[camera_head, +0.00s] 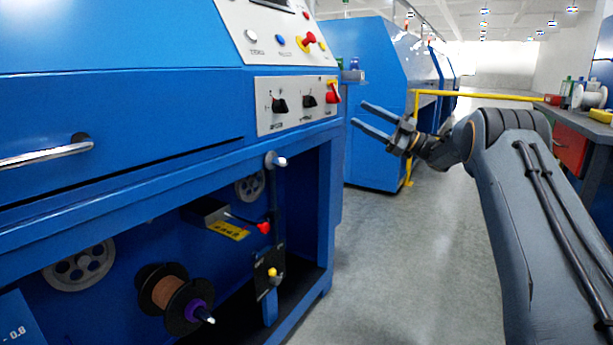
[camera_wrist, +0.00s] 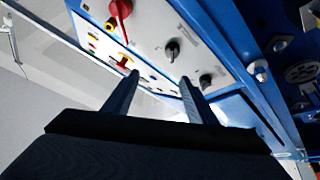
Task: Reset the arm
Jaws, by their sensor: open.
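My gripper (camera_head: 368,120) is open and empty in the head view. It stands in the air just right of the blue machine's (camera_head: 120,110) control panel, with its fingers pointing left towards it. My arm reaches in from the right side. In the wrist view, the two dark fingers of my gripper (camera_wrist: 157,84) are spread apart with nothing between them. Beyond them is the control panel (camera_wrist: 190,50), with a red switch (camera_wrist: 120,10) and black knobs. The same panel shows in the head view (camera_head: 292,118). I see no contact between fingers and panel.
Below the panel is an open bay with a copper-coloured spool (camera_head: 168,293), a red-tipped lever (camera_head: 263,227) and pulley wheels (camera_head: 80,266). A yellow rail (camera_head: 480,95) and another blue machine (camera_head: 375,80) stand behind. A workbench (camera_head: 585,125) is at right. The grey floor (camera_head: 400,270) between is clear.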

